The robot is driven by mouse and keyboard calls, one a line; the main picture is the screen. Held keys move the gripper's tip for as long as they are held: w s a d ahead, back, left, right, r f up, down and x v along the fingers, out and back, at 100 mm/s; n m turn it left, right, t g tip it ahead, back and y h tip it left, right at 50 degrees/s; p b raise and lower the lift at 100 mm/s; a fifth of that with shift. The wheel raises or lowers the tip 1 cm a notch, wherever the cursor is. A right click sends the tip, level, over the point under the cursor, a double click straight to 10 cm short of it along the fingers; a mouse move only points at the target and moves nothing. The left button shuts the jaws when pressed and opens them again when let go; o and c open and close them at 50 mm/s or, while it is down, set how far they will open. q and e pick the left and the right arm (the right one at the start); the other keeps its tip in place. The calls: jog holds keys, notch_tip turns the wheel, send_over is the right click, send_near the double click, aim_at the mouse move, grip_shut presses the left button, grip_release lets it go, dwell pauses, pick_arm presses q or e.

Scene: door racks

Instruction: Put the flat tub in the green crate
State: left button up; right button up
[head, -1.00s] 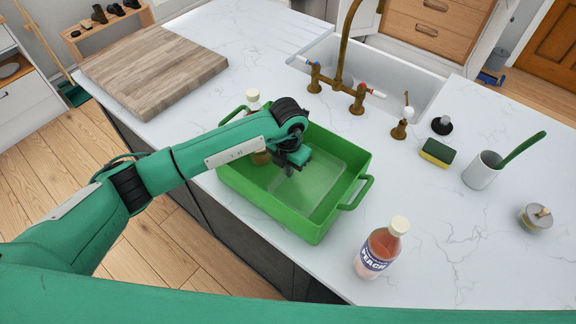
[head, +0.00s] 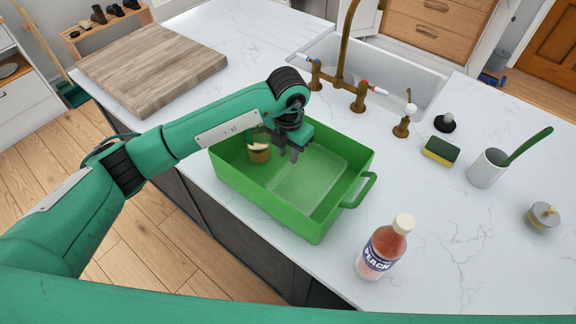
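The green crate (head: 262,208) stands on the white counter at the centre. A pale, see-through rectangular shape that looks like the flat tub (head: 312,182) lies flat on the crate's floor, in its right part. My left gripper (head: 288,156) points down over the inside of the crate, above the left end of the tub. Its two fingers are apart with nothing seen between them. My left arm hides part of the crate's back left rim. My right gripper is not in view.
A bottle with brown contents (head: 259,152) stands in the crate's left part, close to my gripper. A peach drink bottle (head: 382,252) stands at the front right. A sponge (head: 441,151), white cup (head: 487,168), and wooden board (head: 150,68) are on the counter. The sink is behind.

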pick_arm(q)
notch_tip(320, 180, up, 4)
jog(key=shift+r+b, duration=0.25)
jog(key=shift+b, duration=0.45)
jog(key=shift+r, duration=0.7)
